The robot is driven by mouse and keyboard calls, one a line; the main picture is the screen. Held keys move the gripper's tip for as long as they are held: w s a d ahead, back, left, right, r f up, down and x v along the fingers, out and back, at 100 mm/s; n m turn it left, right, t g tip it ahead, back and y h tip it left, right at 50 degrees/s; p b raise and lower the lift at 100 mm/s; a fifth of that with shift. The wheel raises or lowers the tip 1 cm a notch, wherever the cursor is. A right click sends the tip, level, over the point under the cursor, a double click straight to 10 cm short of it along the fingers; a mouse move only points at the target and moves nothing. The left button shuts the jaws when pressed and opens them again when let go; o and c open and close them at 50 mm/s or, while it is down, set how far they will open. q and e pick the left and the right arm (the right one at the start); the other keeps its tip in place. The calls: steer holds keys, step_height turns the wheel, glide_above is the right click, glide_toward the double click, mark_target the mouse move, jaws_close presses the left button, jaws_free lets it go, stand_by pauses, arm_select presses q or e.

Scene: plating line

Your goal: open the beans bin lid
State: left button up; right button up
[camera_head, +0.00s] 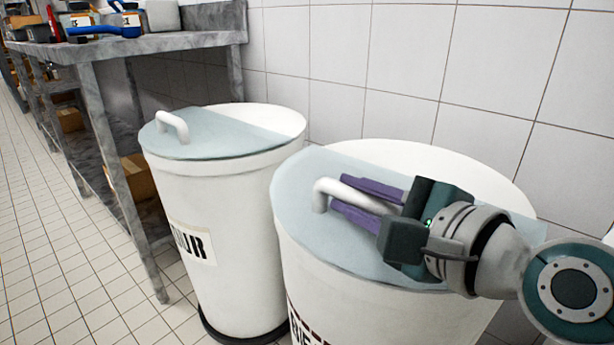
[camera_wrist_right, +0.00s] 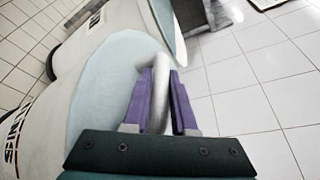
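The right-hand white bin (camera_head: 330,275) carries a dark-lettered label (camera_head: 305,327), cut off by the frame edge and seeming to start with "BE". Its pale blue lid half (camera_head: 298,185) lies flat across the top, beside a white rear half (camera_head: 440,160). My right gripper (camera_head: 350,200) reaches in from the right, its purple fingers on both sides of the lid's white handle (camera_head: 322,195). In the right wrist view the handle (camera_wrist_right: 157,105) runs between the fingers (camera_wrist_right: 161,75), which appear closed on it. My left gripper is not in view.
A second white bin (camera_head: 235,230) with a similar closed lid stands close on the left. A grey metal shelf unit (camera_head: 165,45) with jars and boxes is beyond it. The tiled wall (camera_head: 400,60) stands close behind the bins. Tiled floor (camera_head: 60,240) is open at left.

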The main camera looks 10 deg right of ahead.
jaws_close()
stand_by(1.1)
